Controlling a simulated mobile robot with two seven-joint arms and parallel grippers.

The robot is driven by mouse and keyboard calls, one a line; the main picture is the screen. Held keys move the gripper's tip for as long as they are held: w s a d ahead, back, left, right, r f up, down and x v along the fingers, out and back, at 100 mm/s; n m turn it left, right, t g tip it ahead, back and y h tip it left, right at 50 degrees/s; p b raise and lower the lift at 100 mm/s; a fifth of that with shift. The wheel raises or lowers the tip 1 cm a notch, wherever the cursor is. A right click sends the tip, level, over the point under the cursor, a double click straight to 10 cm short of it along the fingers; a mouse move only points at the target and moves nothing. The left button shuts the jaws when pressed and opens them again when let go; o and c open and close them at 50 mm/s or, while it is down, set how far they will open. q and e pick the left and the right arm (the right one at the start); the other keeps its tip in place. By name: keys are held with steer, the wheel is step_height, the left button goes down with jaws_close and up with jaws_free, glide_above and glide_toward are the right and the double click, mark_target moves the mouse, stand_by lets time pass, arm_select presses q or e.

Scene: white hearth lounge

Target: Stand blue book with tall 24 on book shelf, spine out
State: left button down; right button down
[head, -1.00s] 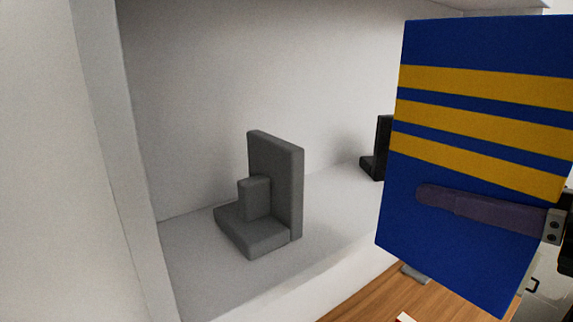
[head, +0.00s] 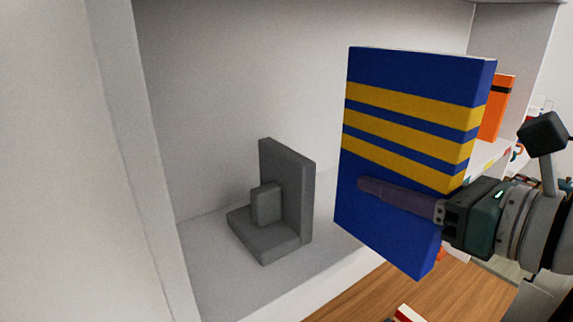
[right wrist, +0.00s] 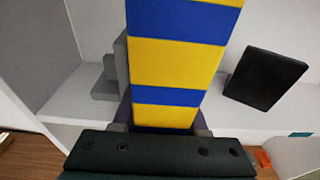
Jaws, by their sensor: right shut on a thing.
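The blue book (head: 390,120) with three yellow bands is upright and slightly tilted in the head view. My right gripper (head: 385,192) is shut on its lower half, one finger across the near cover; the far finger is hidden. The banded narrow side faces back toward my gripper and fills the middle of the right wrist view (right wrist: 178,60). No number is readable on it. The white book shelf (head: 205,235) is behind and left of the book. I cannot tell whether the book's bottom is over the shelf board. My left gripper is not in view.
A grey bookend (head: 282,190) stands on the shelf left of the book. An orange book (head: 497,105) is farther right. Board shows between grey bookend and blue book.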

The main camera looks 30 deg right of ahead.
mark_target(348, 163)
steer(key=w, duration=0.7)
steer(key=shift+a+f, duration=0.15)
steer(key=shift+a, duration=0.1)
steer(key=shift+w+a+f+b, duration=0.1)
steer(key=shift+w+f+b, duration=0.15)
steer(key=shift+w, duration=0.5)
steer(key=shift+w+f+b, duration=0.2)
steer(key=shift+w, duration=0.6)
steer(key=shift+w+a+f+b, duration=0.1)
steer(key=shift+w+f+b, duration=0.15)
steer(key=shift+w, duration=0.5)
